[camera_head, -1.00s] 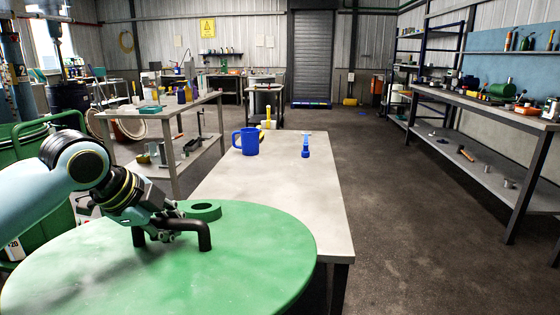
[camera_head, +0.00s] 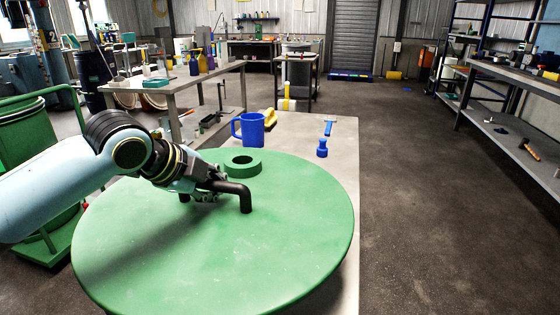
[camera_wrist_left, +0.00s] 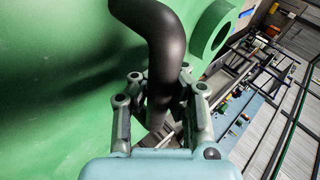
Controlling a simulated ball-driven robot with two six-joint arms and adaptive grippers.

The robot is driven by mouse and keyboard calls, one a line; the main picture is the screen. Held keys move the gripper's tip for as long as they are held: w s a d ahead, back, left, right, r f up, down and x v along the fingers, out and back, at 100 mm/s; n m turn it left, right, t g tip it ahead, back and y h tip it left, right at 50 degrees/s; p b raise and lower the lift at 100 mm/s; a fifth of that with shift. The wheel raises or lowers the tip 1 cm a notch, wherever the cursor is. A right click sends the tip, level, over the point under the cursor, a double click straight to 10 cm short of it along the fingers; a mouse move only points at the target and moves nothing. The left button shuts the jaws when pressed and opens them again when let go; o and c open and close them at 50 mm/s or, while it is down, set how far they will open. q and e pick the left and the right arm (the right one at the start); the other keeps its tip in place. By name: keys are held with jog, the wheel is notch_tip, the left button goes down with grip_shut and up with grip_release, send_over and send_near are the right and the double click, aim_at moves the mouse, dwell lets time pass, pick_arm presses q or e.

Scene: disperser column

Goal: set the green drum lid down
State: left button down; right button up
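The green drum lid (camera_head: 250,270) is a large round disc with a black bar handle (camera_head: 246,199) and a raised green ring (camera_head: 242,162) near its far edge. My left gripper (camera_head: 208,190) is shut on the handle. In the left wrist view its fingers (camera_wrist_left: 160,88) lie on both sides of the black handle (camera_wrist_left: 158,50), with the lid's green face (camera_wrist_left: 50,90) behind. The lid looks roughly level and covers the near part of the grey table (camera_head: 345,150). I cannot tell whether its underside touches the table. My right gripper is not in view.
A blue mug (camera_head: 250,130), a yellow object (camera_head: 270,117) and a blue tool (camera_head: 323,147) are on the table beyond the lid. A green drum (camera_head: 25,155) stands at the left. A workbench (camera_head: 195,82) is behind. The floor to the right is clear.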

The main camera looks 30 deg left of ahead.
aim_at(247, 184)
pick_arm(q)
jog(key=w+f, duration=0.1)
jog(key=w, duration=0.1)
jog(key=w+f, duration=0.1)
jog(key=w, duration=0.1)
jog(key=w+f+b, duration=0.1)
jog(key=w, duration=0.1)
jog(key=shift+a, duration=0.2)
jog(key=w+f, duration=0.1)
jog(key=w, duration=0.1)
jog(key=w+f, duration=0.1)
jog(key=w, duration=0.1)
jog(key=w+f+b, duration=0.1)
jog(key=shift+w+a+f, duration=0.25)
jog(key=shift+w, duration=0.15)
jog(key=shift+f, duration=2.05)
jog(key=c, duration=2)
grip_release()
jog(key=shift+s+f, duration=0.1)
jog(key=o, duration=0.5)
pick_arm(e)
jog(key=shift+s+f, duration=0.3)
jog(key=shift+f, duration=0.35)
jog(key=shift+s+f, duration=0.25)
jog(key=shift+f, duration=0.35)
